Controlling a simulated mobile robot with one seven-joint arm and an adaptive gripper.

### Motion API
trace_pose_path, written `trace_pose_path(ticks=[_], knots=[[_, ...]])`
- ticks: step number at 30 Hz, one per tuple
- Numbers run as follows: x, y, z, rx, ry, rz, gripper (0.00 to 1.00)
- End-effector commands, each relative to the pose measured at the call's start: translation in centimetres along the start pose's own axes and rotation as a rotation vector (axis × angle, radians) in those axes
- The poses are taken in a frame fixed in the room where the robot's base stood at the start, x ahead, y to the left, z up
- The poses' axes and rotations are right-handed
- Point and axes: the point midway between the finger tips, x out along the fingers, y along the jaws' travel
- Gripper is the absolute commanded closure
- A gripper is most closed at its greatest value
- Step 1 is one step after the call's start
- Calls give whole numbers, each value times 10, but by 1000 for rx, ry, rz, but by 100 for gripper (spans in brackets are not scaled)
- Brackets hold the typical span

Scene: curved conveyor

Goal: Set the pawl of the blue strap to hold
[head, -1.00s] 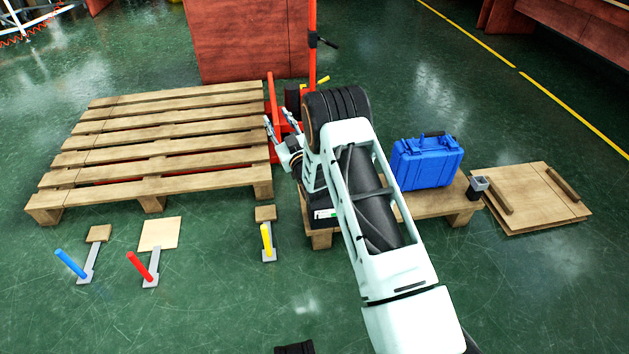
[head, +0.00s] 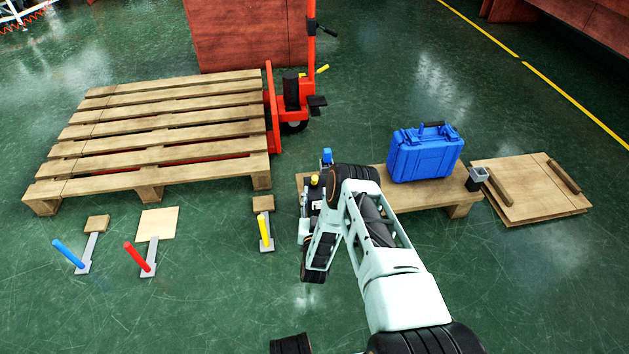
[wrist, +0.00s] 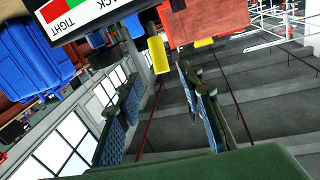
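The blue lever (head: 69,254) leans on its grey plate on the floor at the left in the head view, next to a red lever (head: 137,259) and a yellow lever (head: 265,231). A small blue block (head: 326,157) and a yellow knob (head: 314,180) stand by the low wooden platform, partly hidden by my arm. In the wrist view, a yellow handle (wrist: 158,55) hangs beyond my gripper (wrist: 158,78), below a SLACK/TIGHT gauge panel (wrist: 85,14). My gripper's fingers are apart with nothing between them. I cannot tell which part is the pawl.
A large pallet (head: 160,148) and a red pallet jack (head: 291,95) are behind. Boards (head: 530,190) lie at the right. The front floor is mostly clear.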

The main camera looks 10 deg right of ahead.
Motion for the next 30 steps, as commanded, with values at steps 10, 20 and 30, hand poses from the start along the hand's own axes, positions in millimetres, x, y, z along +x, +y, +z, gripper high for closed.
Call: trace_pose_path(ticks=[10, 20, 30], knots=[[62, 0, 3, 0, 1, -1, 66], [77, -1, 0, -1, -1, -2, 66], [76, -1, 0, -1, -1, -2, 88]])
